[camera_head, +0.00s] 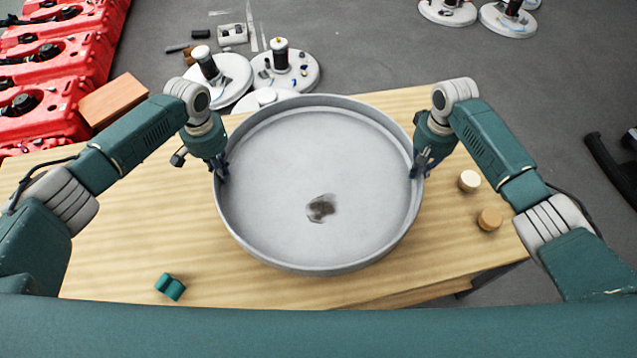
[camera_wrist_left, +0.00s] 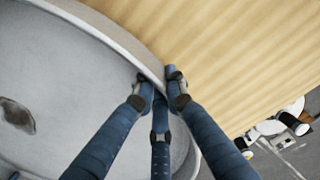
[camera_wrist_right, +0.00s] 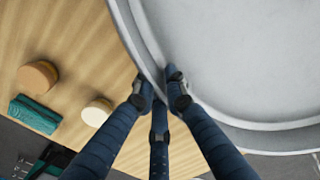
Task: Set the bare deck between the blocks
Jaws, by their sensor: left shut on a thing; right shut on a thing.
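The deck (camera_head: 310,250) is a large round grey pan with a raised rim, bare inside except for a dark smudge. My left gripper (camera_head: 221,172) is shut on its left rim, and the left wrist view shows the fingers (camera_wrist_left: 160,88) astride that rim. My right gripper (camera_head: 418,170) is shut on its right rim, with the fingers (camera_wrist_right: 160,88) astride it. The deck looks about level over the table; I cannot tell whether it touches it. A cream round block (camera_head: 469,181) and a tan round block (camera_head: 489,219) stand to its right. A teal ribbed block (camera_head: 171,286) lies front left.
The wooden table (camera_head: 130,220) has bare room at left and front. Red machines (camera_head: 45,60) stand beyond the left side. White round discs (camera_head: 285,70) lie on the floor behind. The right wrist view shows a teal block (camera_wrist_right: 35,113).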

